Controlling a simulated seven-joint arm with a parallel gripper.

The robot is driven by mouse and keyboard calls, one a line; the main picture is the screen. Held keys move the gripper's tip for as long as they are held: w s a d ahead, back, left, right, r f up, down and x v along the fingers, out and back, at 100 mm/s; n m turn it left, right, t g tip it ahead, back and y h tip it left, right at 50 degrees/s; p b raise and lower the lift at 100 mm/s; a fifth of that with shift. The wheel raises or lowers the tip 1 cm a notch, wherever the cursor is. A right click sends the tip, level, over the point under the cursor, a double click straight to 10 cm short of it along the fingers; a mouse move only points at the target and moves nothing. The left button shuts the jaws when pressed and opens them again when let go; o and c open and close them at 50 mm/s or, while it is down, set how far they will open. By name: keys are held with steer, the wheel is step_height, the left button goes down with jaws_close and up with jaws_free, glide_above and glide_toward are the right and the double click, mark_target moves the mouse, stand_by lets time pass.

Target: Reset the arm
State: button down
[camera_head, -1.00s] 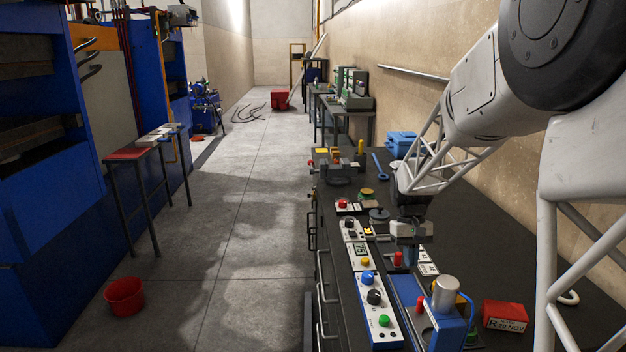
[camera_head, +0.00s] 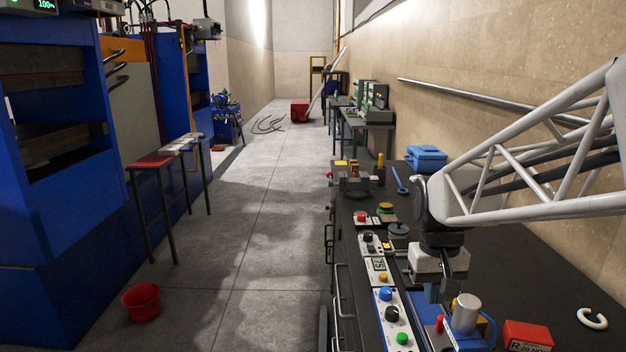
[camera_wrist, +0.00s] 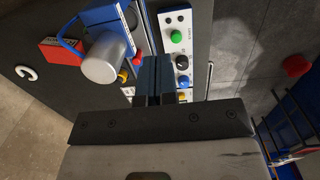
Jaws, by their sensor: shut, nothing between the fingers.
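My gripper (camera_head: 446,292) hangs over the black bench at the right of the head view, fingers pointing down. In the wrist view its two dark fingers (camera_wrist: 157,62) are shut together with nothing between them. Below and beside it stand a blue fixture with a grey cylinder (camera_head: 466,313) and a white control panel (camera_head: 391,315) with blue, black and green knobs. The cylinder also shows in the wrist view (camera_wrist: 103,60). Whether the fingertips touch anything below cannot be told.
A red box (camera_head: 527,336) and a white hook (camera_head: 592,318) lie on the bench (camera_head: 540,285) to the right. A blue toolbox (camera_head: 426,158) stands farther back. A red bucket (camera_head: 141,302) and red-topped stool (camera_head: 153,163) stand left on the open floor (camera_head: 255,250).

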steer(key=s+a+t, duration=0.1)
steer(key=s+a, duration=0.1)
steer(key=s, duration=0.6)
steer(key=s+a+t, duration=0.2)
steer(key=s, duration=0.6)
steer(key=shift+s, duration=0.3)
steer(key=shift+w+r, duration=0.15)
stand_by(1.0)
